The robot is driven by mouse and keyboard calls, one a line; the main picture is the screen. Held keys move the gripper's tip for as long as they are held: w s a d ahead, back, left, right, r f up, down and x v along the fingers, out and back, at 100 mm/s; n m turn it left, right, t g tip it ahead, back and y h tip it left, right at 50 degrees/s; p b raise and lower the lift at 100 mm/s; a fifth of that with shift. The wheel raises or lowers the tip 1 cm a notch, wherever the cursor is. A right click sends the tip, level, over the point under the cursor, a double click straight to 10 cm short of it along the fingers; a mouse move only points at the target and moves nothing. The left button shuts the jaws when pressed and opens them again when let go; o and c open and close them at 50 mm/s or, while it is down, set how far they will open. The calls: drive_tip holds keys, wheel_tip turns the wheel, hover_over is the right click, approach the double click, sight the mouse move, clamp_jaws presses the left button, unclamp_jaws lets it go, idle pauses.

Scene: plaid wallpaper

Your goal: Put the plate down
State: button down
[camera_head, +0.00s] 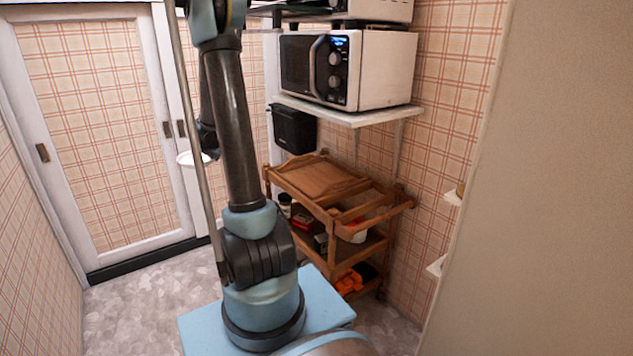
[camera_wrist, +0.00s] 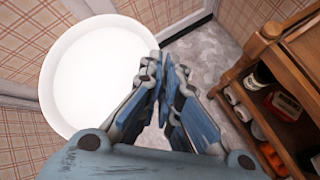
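The white round plate (camera_wrist: 95,75) fills the left of the wrist view, and its right rim meets the fingers of my gripper (camera_wrist: 163,75). The fingers are close together, shut on that rim. In the head view the plate (camera_head: 187,159) shows as a thin, nearly level white disc in mid-air, left of the cart. My gripper there is mostly hidden behind my arm. The far part of the plate's rim near the fingertips is hard to make out.
A wooden cart (camera_head: 338,205) stands right of my arm, its top mostly bare, with jars and boxes on the lower shelves. Above it a white shelf (camera_head: 345,113) holds a microwave (camera_head: 380,70). Sliding doors (camera_head: 100,130) stand left. The floor (camera_head: 130,300) at left is clear.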

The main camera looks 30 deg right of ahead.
drive_tip(key=s+d+m+g+h, duration=0.25)
drive_tip(key=s+d, duration=0.55)
drive_tip(key=d, duration=0.5)
drive_tip(key=s+d+m+g+h, duration=0.1)
drive_tip(key=s+d+m, duration=0.3)
drive_tip(key=s+d, duration=0.55)
drive_tip(key=s+d+m+g+h, duration=0.25)
drive_tip(key=s+d, duration=0.25)
drive_tip(key=d, duration=1.1)
drive_tip(key=shift+t+y, duration=0.3)
drive_tip(key=shift+t, duration=0.2)
drive_tip(key=shift+s+a+f, duration=0.1)
drive_tip(key=shift+f, duration=2.55)
drive_tip(key=shift+s+a+f, duration=0.1)
drive_tip(key=shift+f, duration=2.5)
drive_tip(key=c, duration=1.8)
unclamp_jaws()
